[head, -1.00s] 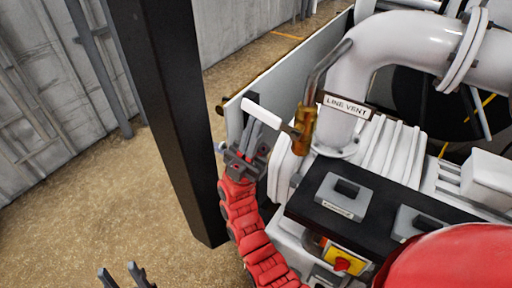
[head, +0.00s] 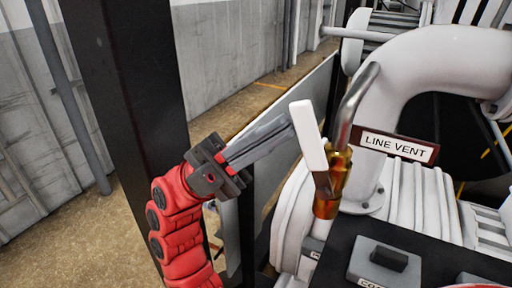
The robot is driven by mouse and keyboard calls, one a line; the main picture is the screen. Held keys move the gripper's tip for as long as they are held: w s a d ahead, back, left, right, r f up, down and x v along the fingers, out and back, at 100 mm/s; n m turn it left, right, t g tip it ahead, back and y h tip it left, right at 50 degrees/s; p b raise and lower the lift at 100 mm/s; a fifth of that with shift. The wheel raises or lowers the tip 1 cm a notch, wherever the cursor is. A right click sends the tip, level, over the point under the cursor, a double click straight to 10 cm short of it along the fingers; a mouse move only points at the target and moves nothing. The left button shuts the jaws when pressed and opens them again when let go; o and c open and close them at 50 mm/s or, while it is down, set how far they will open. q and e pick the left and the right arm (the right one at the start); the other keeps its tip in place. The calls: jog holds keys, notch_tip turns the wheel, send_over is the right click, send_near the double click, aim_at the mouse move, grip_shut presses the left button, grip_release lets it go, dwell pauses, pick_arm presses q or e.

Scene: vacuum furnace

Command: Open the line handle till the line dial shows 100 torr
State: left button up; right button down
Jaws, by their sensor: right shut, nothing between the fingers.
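The line handle is a white lever (head: 308,136) on a brass valve (head: 330,190). It points up and slightly left in the head view. A bent grey pipe rises from the valve beside a "LINE VENT" tag (head: 394,146). My right gripper (head: 292,128), on the red arm, is shut and empty. Its fingertips are at the left side of the white lever; I cannot tell whether they touch it. The line dial is not in view. My left gripper is not in view.
A thick white pipe (head: 425,65) curves up right of the valve. A black post (head: 125,110) stands at the left. A dark panel with a labelled grey switch block (head: 385,264) is at the lower right. A grey plate stands behind my gripper.

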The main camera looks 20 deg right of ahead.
jog(key=shift+s+d+r, duration=0.15)
jog(key=shift+s+r, duration=0.1)
jog(key=shift+r, duration=0.2)
jog(key=shift+r, duration=0.3)
jog(key=s+a+r+b, duration=0.2)
jog(key=s+a, duration=0.1)
jog(key=s, duration=0.4)
jog(key=s+a+r+b, duration=0.1)
jog(key=s+a+r, duration=0.1)
jog(key=s, duration=0.5)
jog(key=shift+s+a+b, duration=0.35)
jog(key=shift+s+a, duration=0.05)
jog(key=shift+a, duration=0.1)
